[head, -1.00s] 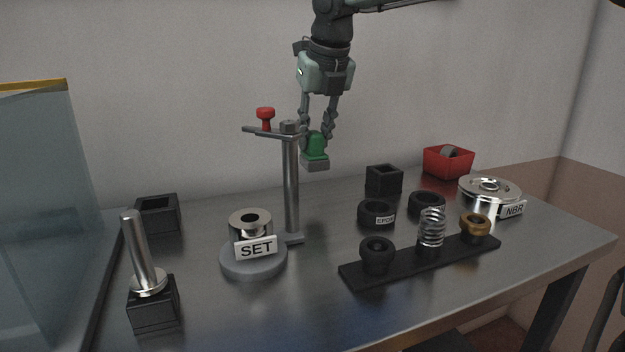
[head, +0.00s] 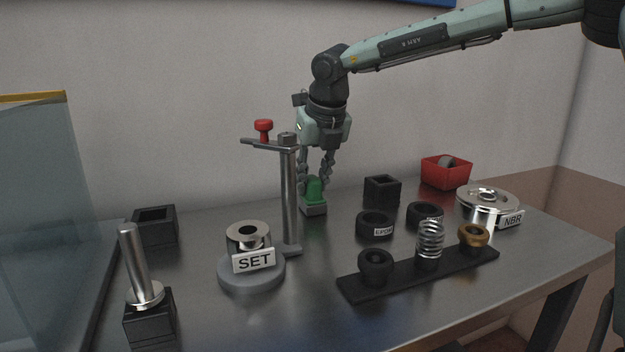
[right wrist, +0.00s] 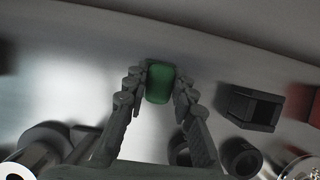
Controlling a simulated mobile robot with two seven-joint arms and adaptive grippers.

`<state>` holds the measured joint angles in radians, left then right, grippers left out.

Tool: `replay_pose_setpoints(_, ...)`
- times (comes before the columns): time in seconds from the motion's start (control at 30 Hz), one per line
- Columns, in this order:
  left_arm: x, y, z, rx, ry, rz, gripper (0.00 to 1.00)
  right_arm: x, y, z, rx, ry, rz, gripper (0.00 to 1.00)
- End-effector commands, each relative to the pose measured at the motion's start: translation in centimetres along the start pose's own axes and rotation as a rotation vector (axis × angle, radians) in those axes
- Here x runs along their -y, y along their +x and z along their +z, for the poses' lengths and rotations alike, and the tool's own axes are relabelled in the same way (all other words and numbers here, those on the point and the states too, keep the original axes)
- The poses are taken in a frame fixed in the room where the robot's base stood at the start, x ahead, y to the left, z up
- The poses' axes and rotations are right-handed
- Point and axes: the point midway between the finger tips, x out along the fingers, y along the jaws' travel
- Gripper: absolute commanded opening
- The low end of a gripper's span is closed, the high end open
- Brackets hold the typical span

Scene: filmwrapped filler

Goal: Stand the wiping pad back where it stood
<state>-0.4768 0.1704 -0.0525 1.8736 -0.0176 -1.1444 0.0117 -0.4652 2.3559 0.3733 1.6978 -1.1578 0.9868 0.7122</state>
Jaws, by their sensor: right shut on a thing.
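The wiping pad (head: 314,207) has a green handle on a grey block. It is upright at the back of the metal table (head: 330,312), just right of the stand's post. Its base is at or very close to the table top; I cannot tell whether it touches. My right gripper (head: 315,183) points down from above and is shut on the green handle. In the right wrist view the green pad (right wrist: 160,82) sits between the two fingertips (right wrist: 160,70). My left gripper is not in view.
The stand's post (head: 290,200) with a red knob (head: 263,126) is close on the left. A square black holder (head: 381,191) and black rings (head: 375,226) are on the right. A red bin (head: 446,173) is at the back right. A SET sign (head: 254,260) is in front.

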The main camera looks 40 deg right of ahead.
Motion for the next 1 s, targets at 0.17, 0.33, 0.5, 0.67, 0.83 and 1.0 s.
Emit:
replay_pose_setpoints(0.17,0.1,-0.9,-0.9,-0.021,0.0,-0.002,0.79,0.0,0.0,0.0,0.0,0.0,0.0,0.37)
replay_pose_setpoints(0.33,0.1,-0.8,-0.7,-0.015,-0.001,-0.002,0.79,0.0,0.0,0.0,0.0,0.0,0.0,0.46)
replay_pose_setpoints(0.5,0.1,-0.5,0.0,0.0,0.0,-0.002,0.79,0.0,0.0,0.0,0.0,0.0,0.0,0.46)
replay_pose_setpoints(0.67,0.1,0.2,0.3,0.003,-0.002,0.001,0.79,0.0,-0.5,0.2,0.001,0.0,0.0,0.46)
replay_pose_setpoints(0.83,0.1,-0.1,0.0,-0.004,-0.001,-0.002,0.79,0.0,-3.8,0.2,0.006,0.001,0.001,0.46)
replay_pose_setpoints(1.0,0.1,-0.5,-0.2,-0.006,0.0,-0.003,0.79,0.0,-7.7,0.2,0.006,0.001,0.0,0.46)
